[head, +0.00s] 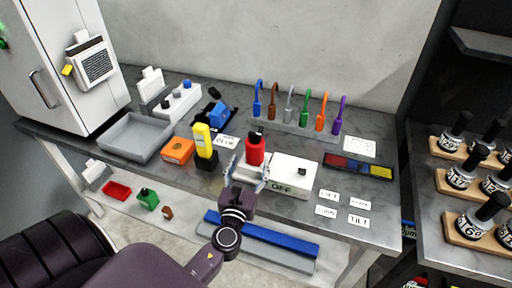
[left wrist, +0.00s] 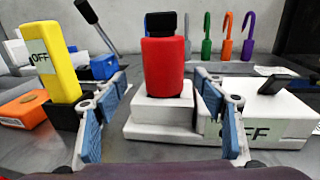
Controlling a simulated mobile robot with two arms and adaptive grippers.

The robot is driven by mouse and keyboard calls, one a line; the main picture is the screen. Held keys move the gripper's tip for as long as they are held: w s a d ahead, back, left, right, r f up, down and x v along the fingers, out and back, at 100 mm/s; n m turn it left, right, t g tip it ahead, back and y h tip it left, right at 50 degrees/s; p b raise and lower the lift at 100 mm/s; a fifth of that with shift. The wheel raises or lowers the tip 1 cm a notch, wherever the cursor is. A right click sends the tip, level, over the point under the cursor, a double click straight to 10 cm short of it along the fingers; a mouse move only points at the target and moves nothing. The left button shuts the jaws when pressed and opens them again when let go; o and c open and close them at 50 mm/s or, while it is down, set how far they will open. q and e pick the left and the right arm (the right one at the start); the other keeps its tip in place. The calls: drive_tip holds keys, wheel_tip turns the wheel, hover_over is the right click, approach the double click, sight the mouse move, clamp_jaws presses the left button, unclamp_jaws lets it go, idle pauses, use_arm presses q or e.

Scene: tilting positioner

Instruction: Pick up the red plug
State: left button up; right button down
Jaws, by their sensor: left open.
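The red plug (head: 255,150) is a red cylinder with a black top. It stands upright on the left end of a white box marked OFF (head: 291,174). In the left wrist view the red plug (left wrist: 163,66) stands on a white raised block, ahead of and between the finger pads. My left gripper (head: 247,178) is open, with one finger on each side of the plug's line. In the left wrist view its blue-padded fingers (left wrist: 160,122) are apart with nothing between them near the camera. I cannot tell whether the tips reach beside the plug. My right gripper is not in view.
A yellow OFF block (head: 203,139) in a black base and an orange box (head: 178,150) stand left of the plug. A grey tray (head: 136,137) lies farther left. Coloured hooks (head: 289,104) stand behind. Label cards (head: 327,211) lie at front right.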

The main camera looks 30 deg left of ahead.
sight(255, 151)
use_arm(q)
drive_tip(key=x, duration=0.2)
drive_tip(key=p+x, duration=0.1)
drive_tip(key=shift+d+r, duration=0.2)
drive_tip(key=shift+d, duration=0.05)
drive_tip(key=x, duration=0.3)
drive_tip(key=shift+f, duration=0.25)
drive_tip(key=c, duration=1.5)
drive_tip(key=shift+o, duration=0.2)
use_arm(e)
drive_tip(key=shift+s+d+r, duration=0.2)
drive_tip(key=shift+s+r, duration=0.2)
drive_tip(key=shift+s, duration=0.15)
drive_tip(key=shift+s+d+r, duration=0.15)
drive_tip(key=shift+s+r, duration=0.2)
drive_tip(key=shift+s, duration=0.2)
use_arm(q)
drive_tip(key=shift+r, duration=0.15)
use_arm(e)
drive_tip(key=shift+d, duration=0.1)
